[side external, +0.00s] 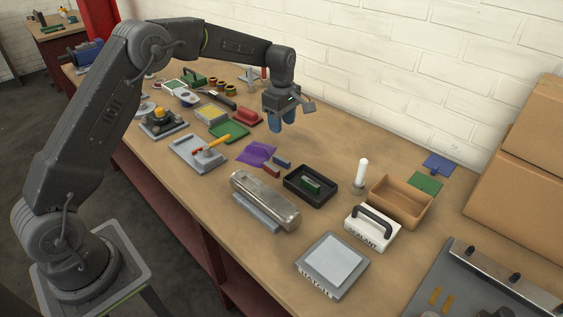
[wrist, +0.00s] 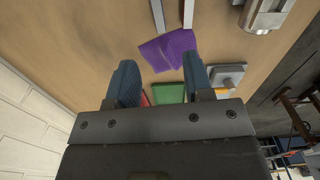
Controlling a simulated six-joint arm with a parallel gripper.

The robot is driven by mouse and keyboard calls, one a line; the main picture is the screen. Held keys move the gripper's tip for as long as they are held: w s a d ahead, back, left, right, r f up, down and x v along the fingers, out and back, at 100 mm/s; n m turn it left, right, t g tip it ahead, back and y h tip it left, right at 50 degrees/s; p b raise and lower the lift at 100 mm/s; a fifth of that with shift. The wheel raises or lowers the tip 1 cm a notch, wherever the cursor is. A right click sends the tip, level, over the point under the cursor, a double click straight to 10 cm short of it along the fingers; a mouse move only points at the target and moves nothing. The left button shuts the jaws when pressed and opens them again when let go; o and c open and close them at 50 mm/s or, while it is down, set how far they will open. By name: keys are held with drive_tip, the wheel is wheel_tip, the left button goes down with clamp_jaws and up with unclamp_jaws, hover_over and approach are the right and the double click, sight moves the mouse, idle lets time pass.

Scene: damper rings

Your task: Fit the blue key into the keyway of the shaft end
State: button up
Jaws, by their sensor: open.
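The blue key (side external: 282,161) is a small bar lying on the bench beside the purple cloth, next to a reddish bar (side external: 271,170). The shaft end (side external: 265,198) is a shiny metal cylinder lying on the bench; I cannot make out its keyway. Part of it seems to show at the top of the wrist view (wrist: 266,14). My gripper (side external: 283,128) is open and empty, held above the bench behind the blue key. In the wrist view its two blue fingers (wrist: 161,66) stand apart with nothing held between them.
A purple cloth (side external: 257,152) lies near the keys. A cardboard bin (side external: 404,206), a white sealant carrier (side external: 371,233) and a grey hatch plate (side external: 331,265) stand to the right. Tools crowd the left.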

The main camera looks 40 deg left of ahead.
hover_over(282, 158)
drive_tip(key=f, duration=0.8)
drive_tip(key=shift+s+d, duration=0.2)
drive_tip(key=shift+s, duration=0.05)
drive_tip(key=shift+w+a+f, duration=0.1)
drive_tip(key=shift+a+f, duration=0.05)
drive_tip(key=shift+f, duration=2.55)
drive_tip(key=shift+r, duration=0.1)
clamp_jaws()
